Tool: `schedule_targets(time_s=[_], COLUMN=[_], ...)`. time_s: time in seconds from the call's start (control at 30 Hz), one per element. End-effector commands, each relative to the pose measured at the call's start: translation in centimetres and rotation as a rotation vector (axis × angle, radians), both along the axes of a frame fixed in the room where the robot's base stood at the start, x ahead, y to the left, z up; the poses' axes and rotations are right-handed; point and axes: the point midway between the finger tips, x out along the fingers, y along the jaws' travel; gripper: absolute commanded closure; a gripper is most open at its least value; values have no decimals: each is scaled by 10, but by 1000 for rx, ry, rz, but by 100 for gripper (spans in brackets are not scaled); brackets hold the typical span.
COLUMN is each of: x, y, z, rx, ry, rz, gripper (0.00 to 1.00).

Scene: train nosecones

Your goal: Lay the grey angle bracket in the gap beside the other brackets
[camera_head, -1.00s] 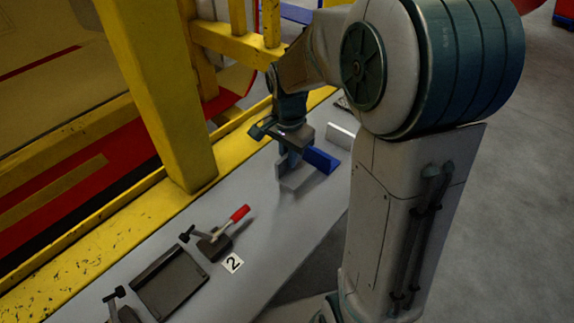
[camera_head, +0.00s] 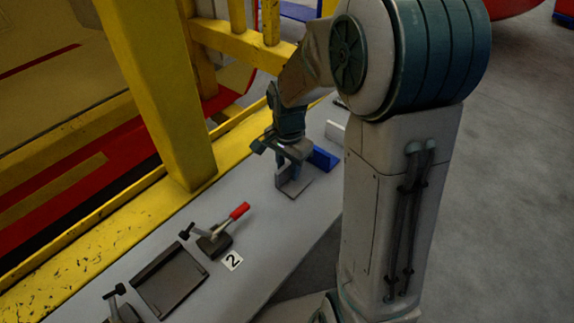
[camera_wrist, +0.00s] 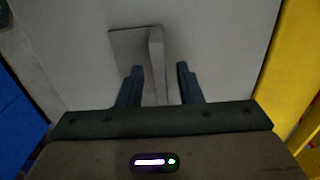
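The grey angle bracket (camera_head: 297,188) is on the light grey tabletop, one flange flat and the other upright. In the wrist view the bracket (camera_wrist: 130,45) shows its upright flange between my two fingers, with a small gap on each side. My gripper (camera_head: 292,170) points down over the bracket in the head view and hides part of it. In the wrist view my gripper (camera_wrist: 159,82) is open around the flange. A blue bracket (camera_head: 323,158) is just behind the grey one, and a white bracket (camera_head: 335,132) is farther back.
A toggle clamp with a red handle (camera_head: 239,211), a number 2 label (camera_head: 232,261) and a dark tray (camera_head: 169,281) are toward the front. A yellow post (camera_head: 165,95) and rail stand along the left edge. The tabletop between clamp and bracket is clear.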

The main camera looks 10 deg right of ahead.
Motion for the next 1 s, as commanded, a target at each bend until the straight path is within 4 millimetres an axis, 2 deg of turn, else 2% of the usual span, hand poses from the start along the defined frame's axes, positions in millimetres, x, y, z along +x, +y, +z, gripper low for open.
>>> schedule_targets(time_s=[0.17,0.27,0.5,0.7,0.87,1.0], x=[0,1,1,1,-1,-16], y=[0,0,0,0,0,-2], z=[6,20,72,107,121,128], rx=[0,-1,1,0,0,-5], ry=[0,-6,-6,-4,-2,-26], rz=[0,0,0,1,5,84], gripper=[68,68,68,68,68,68])
